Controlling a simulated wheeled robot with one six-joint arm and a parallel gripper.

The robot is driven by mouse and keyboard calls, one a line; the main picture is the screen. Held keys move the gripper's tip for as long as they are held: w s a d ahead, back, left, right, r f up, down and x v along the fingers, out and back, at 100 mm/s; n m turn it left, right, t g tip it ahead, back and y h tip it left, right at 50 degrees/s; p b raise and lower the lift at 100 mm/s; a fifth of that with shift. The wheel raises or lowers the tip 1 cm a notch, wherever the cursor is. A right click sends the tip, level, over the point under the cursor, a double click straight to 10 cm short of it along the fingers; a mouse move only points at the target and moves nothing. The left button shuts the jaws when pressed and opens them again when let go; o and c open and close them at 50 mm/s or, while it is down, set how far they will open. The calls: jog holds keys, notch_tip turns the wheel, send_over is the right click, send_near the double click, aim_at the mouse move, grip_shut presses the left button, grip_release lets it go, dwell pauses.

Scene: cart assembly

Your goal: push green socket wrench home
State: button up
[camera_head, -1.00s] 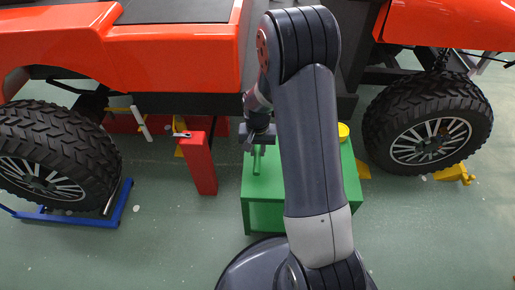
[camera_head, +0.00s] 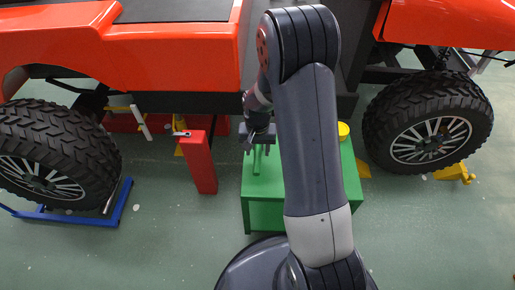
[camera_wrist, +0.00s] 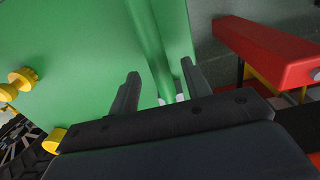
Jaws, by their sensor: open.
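The green socket wrench (camera_head: 256,161) is a slim green bar at the top left of the green cabinet (camera_head: 262,215), directly below my gripper (camera_head: 258,146) in the head view. In the wrist view, my gripper (camera_wrist: 160,88) is open, with one dark finger on each side of the green wrench (camera_wrist: 158,60). The wrench runs away from the jaws along the green cabinet (camera_wrist: 75,60). The jaws are not closed on it. Its end near the gripper is partly hidden by the gripper body, and I cannot tell whether the gripper touches it.
A red stand (camera_head: 199,163) is left of the cabinet and also shows in the wrist view (camera_wrist: 262,48). The orange vehicle (camera_head: 170,55) is behind. Wheels (camera_head: 50,155) (camera_head: 428,122) stand on both sides. Yellow parts (camera_wrist: 20,82) are on the cabinet. Floor is clear at left front.

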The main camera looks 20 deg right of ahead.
notch_tip(320, 180, up, 11)
jog(key=p, duration=0.3)
jog(key=shift+f, duration=0.15)
notch_tip(320, 180, down, 11)
jog(key=b, duration=0.3)
jog(key=shift+r, duration=0.45)
